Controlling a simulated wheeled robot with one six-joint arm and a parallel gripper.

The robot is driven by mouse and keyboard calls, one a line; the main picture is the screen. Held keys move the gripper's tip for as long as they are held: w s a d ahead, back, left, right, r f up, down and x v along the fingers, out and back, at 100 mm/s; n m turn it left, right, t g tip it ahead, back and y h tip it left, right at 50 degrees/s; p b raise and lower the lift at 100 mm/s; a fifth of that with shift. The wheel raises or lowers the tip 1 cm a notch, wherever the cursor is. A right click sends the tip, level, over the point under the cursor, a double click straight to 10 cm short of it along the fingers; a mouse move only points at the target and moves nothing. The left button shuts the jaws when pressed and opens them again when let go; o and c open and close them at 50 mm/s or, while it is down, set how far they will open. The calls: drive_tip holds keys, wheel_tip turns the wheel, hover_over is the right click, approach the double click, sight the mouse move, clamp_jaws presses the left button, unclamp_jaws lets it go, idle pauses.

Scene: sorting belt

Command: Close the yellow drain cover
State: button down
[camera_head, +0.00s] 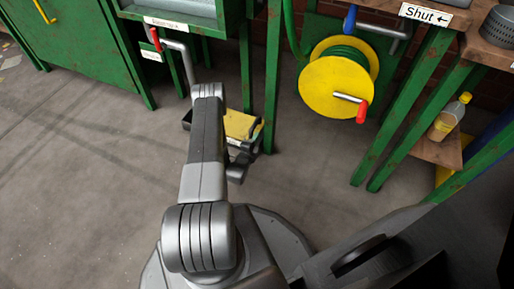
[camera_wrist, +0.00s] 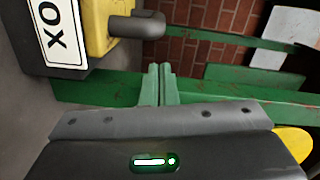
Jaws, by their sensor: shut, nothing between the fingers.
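A yellow cover (camera_head: 240,125) sits low on a dark box near the floor, beside a green leg, partly hidden behind my arm. In the wrist view a yellow part (camera_wrist: 100,28) stands at the upper left, with a white label ending in "OX" and a grey rounded handle (camera_wrist: 138,25). It looks like the same thing, but how far the cover is open I cannot tell. My gripper (camera_wrist: 160,70) is shut and empty, its fingertips just below and right of the handle, apart from it in the picture. In the head view my arm hides the fingertips.
A yellow hose reel (camera_head: 323,88) with a red-tipped crank hangs to the right. A red-tipped lever (camera_head: 155,38) is at the upper left. A bottle (camera_head: 447,120) stands on a low shelf at right. The floor (camera_head: 80,200) at left is clear.

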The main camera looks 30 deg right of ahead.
drive_tip(key=shift+w+a+f, duration=0.2)
drive_tip(key=shift+w+a, duration=0.2)
drive_tip(key=shift+w, duration=0.3)
drive_tip(key=w+a, duration=0.3)
drive_tip(key=w, duration=0.1)
drive_tip(key=w+a, duration=0.8)
drive_tip(key=shift+w, duration=0.4)
drive_tip(key=shift+w+a, duration=0.25)
drive_tip(key=shift+w, duration=0.1)
drive_tip(key=shift+w+r, duration=0.1)
